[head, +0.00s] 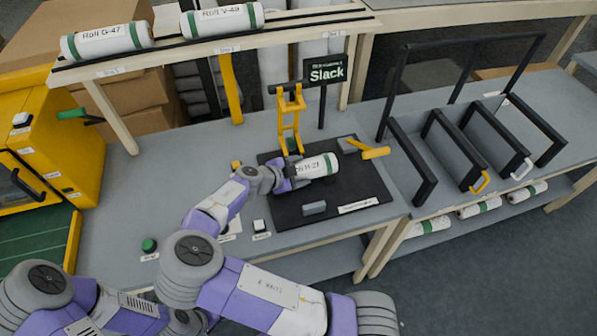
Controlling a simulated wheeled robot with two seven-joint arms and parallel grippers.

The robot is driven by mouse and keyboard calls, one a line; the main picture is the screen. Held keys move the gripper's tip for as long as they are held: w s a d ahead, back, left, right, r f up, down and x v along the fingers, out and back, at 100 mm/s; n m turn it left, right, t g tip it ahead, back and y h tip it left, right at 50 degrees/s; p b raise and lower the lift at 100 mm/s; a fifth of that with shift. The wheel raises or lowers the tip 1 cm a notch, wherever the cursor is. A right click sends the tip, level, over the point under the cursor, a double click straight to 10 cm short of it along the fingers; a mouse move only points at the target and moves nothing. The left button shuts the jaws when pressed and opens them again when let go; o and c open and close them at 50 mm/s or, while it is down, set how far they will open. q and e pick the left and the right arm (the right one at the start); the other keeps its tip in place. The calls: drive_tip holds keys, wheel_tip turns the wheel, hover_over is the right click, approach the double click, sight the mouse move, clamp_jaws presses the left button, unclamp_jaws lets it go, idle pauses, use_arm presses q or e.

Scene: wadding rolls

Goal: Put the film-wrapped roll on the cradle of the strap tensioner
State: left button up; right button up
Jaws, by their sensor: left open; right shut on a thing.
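The film-wrapped roll (321,165), white with a green band and a label whose end reads H-21, lies roughly level over the black base (358,186) of the strap tensioner. My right gripper (296,178) is shut on its left end. The cradle is hidden under the roll and gripper, and I cannot tell whether the roll touches it. The tensioner has an upright yellow frame (291,118) behind the roll and a yellow handle (375,153) to its right. A sign (327,70) behind reads "Slack". My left gripper is not in view.
A shelf at the back left holds two labelled rolls (106,41) (222,20). Black dividers (455,145) stand on the bench at right, with several rolls (478,207) below. A yellow machine (40,140) stands at left. A green button (149,245) sits near the bench's front edge.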

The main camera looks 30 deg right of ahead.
drive_tip(key=o, duration=1.3)
drive_tip(key=shift+o, duration=0.2)
drive_tip(key=p+v, duration=0.1)
drive_tip(key=v, duration=1.1)
drive_tip(key=shift+r, duration=0.1)
